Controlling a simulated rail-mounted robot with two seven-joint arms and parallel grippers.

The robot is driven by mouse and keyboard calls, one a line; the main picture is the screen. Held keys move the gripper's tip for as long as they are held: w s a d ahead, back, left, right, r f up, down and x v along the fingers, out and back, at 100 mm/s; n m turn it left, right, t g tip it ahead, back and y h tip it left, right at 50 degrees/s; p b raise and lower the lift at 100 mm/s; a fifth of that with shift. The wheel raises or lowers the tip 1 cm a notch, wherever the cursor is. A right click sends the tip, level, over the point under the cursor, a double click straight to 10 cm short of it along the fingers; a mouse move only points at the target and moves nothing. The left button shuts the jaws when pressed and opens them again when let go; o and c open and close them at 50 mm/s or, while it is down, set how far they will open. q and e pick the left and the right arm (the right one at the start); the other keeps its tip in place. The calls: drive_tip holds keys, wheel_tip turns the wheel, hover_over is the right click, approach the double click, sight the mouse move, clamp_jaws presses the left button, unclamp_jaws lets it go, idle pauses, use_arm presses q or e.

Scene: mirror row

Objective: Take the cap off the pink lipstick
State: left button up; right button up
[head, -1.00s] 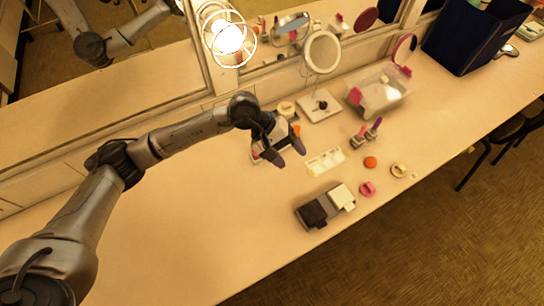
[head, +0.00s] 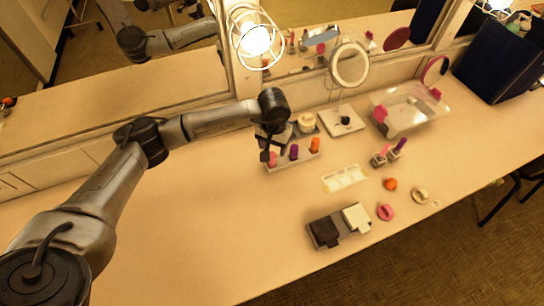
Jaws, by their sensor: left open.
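A low holder (head: 302,160) carries a row of upright lipsticks: the pink lipstick (head: 272,160) at the left end, a purple one (head: 294,152) in the middle and an orange one (head: 314,145) at the right. My left gripper (head: 267,152) is open and points down at the pink lipstick, partly covering it. I cannot tell whether a finger touches it, or make out where its cap ends. My right gripper is not in view.
A round mirror (head: 348,65) stands behind, beside a clear box (head: 412,112). The counter's front left is clear.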

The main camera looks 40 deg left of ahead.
sight(272, 154)
use_arm(q)
drive_tip(key=shift+s+a+f+p, duration=0.1)
drive_tip(key=shift+f+p, duration=0.15)
drive_tip(key=shift+f, duration=1.35)
drive_tip(key=shift+s+a+f+p, duration=0.1)
drive_tip(key=shift+f+p, duration=0.15)
drive_tip(key=shift+f, duration=1.3)
drive_tip(key=shift+c, duration=0.2)
drive_tip(key=c, duration=0.9)
drive_tip(key=shift+r, duration=0.1)
drive_tip(key=shift+c, duration=0.2)
